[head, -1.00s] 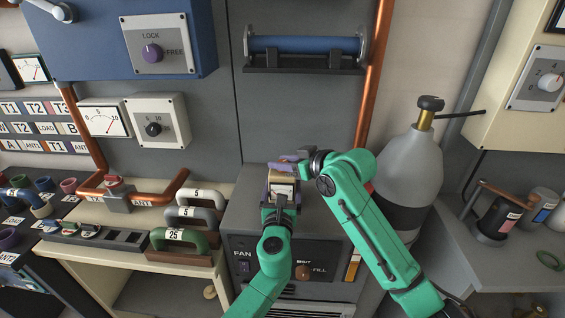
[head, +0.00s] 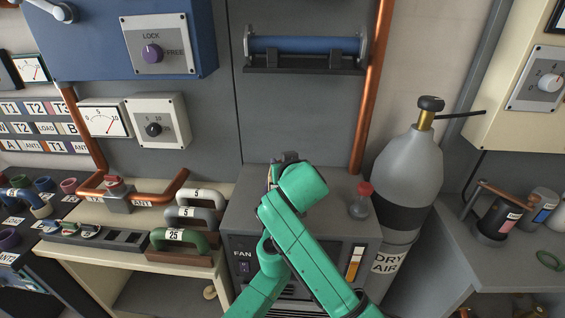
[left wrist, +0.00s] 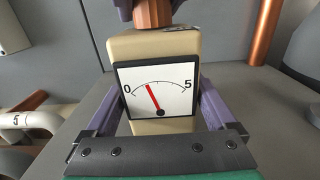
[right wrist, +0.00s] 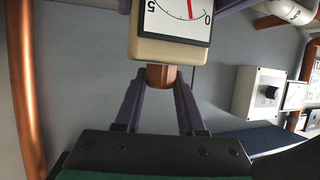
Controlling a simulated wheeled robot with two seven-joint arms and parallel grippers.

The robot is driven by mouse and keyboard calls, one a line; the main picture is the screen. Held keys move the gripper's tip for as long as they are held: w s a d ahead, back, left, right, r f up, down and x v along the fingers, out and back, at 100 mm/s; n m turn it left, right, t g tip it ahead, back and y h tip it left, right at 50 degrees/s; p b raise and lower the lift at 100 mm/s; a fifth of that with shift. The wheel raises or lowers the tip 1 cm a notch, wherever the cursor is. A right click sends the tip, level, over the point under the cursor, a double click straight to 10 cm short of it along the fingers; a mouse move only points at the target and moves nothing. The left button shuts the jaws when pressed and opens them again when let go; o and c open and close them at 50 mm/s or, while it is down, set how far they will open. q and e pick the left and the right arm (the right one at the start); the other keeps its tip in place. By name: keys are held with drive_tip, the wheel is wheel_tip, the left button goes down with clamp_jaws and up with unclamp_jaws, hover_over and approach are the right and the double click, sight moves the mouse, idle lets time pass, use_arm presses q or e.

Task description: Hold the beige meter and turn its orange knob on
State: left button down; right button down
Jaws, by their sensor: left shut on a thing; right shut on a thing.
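The beige meter (left wrist: 150,46) has a white 0 to 5 dial with a red needle left of centre. My left gripper (left wrist: 155,92) is shut on it, one purple finger on each side. The orange knob (left wrist: 153,14) sits on the meter's top end. My right gripper (right wrist: 160,88) is shut on this knob, which also shows in the right wrist view (right wrist: 160,76) between its purple fingers. In the head view my right arm covers nearly all of the meter, the knob and my left gripper, above the grey cabinet.
The grey FAN cabinet (head: 240,215) stands below my grippers, with a red-topped bottle (head: 361,203) on its right side. A grey DRY AIR cylinder (head: 408,170) stands to the right. Several numbered handles (head: 180,241) are at the left. A copper pipe (head: 371,90) rises behind.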

drive_tip(key=shift+s+a+f, duration=0.1)
drive_tip(key=shift+a, duration=0.05)
drive_tip(key=c, duration=0.5)
unclamp_jaws()
drive_tip(key=v, duration=1.2)
